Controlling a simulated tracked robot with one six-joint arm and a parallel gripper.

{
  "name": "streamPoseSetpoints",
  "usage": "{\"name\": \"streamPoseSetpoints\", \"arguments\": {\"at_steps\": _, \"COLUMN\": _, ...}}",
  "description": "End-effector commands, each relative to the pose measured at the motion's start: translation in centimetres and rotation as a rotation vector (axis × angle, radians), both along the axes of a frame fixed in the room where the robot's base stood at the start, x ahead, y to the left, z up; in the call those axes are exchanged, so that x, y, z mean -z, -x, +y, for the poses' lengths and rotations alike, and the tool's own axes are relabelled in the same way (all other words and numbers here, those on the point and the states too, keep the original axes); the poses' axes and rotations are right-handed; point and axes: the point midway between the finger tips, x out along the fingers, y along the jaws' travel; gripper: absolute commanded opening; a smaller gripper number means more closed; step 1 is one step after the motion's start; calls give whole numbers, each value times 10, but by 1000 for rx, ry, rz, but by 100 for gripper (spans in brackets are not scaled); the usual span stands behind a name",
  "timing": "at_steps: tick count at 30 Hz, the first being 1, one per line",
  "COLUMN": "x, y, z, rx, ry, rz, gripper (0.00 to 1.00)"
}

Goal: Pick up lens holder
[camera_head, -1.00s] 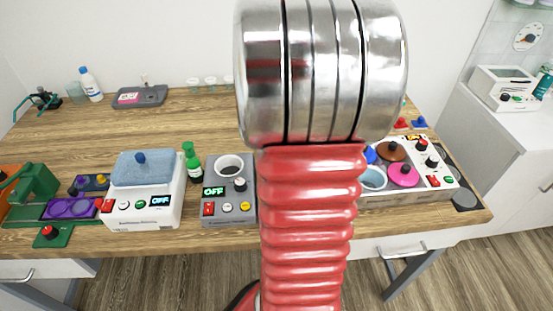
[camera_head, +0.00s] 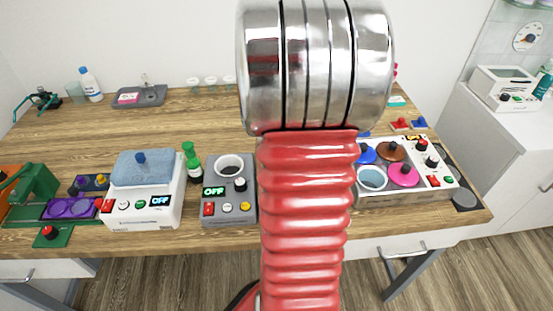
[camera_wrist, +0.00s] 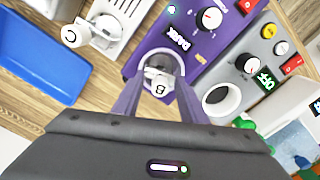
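My gripper (camera_wrist: 158,90) shows in the wrist view with its two dark purple fingers apart. Between and just beyond the fingertips is a small white piece with a dark round mark (camera_wrist: 159,88), at a round opening in a purple device (camera_wrist: 207,42). I see no clear contact with either finger. Another white piece with a round-marked end (camera_wrist: 75,36) lies to the upper left, beside a slotted white plate. I cannot tell for certain which thing is the lens holder. In the head view my arm hides the gripper and the purple device.
A blue tray (camera_wrist: 38,62) lies at left in the wrist view. A grey device with an OFF display (camera_head: 228,211) stands beside the purple one. In the head view, a white device with a blue lid (camera_head: 145,205) and a panel with coloured discs (camera_head: 430,187) flank my arm.

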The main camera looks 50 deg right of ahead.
Motion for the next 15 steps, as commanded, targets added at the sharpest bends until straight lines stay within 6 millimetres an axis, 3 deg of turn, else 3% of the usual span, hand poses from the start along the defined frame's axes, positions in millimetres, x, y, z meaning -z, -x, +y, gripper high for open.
{"name": "streamPoseSetpoints", "arguments": {"at_steps": 15, "x": 0, "y": 0, "z": 0, "rx": 0, "ry": 0, "rz": 0, "gripper": 2}}
